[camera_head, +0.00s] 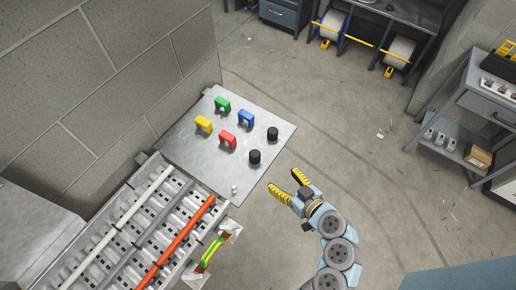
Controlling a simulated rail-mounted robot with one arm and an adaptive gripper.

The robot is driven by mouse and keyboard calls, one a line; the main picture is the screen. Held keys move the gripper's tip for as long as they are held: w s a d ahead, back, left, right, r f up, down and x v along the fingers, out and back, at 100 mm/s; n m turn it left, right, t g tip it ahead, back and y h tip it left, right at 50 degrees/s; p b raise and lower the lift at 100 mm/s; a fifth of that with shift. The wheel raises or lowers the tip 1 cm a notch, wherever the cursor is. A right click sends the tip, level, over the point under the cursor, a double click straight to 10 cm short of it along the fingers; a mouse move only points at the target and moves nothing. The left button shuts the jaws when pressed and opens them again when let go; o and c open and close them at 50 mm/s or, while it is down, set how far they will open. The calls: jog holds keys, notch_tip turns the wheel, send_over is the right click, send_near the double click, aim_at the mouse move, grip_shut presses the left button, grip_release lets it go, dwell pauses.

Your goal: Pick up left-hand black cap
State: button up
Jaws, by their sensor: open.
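Two black caps stand on a grey metal plate (193,154). The left-hand black cap (255,157) is the nearer one, close to the plate's right edge. The other black cap (272,134) stands farther back and to the right. My gripper (288,183) has yellow ridged fingers, is open and empty, and hangs to the lower right of the left-hand cap, apart from it. In the picture it is just beyond the plate's edge, over the floor.
A rack with white, grey and orange bars (180,243) is at lower left. A block wall (110,90) borders the plate.

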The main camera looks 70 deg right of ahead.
notch_tip(320, 180, up, 3)
jog(key=s+a, duration=0.1)
jog(key=n+b, duration=0.1)
jog(key=b, duration=0.4)
send_near(257, 157)
jog(key=shift+f+x, duration=0.3)
jog(key=shift+x, duration=1.45)
jog(key=shift+w+d+f+t+b, duration=0.2)
jog(key=shift+w+d+t+b, duration=0.1)
jog(key=shift+w+d+b, duration=0.25)
jog(key=shift+x, duration=0.8)
jog(key=shift+p+x, duration=0.95)
jog(key=shift+x, duration=0.1)
jog(key=shift+p+x, duration=0.65)
jog(key=shift+x, duration=0.75)
jog(key=shift+w+d+f, duration=0.1)
jog(key=shift+d+f, duration=0.05)
jog(key=shift+f, duration=0.05)
jog(key=c, duration=1.1)
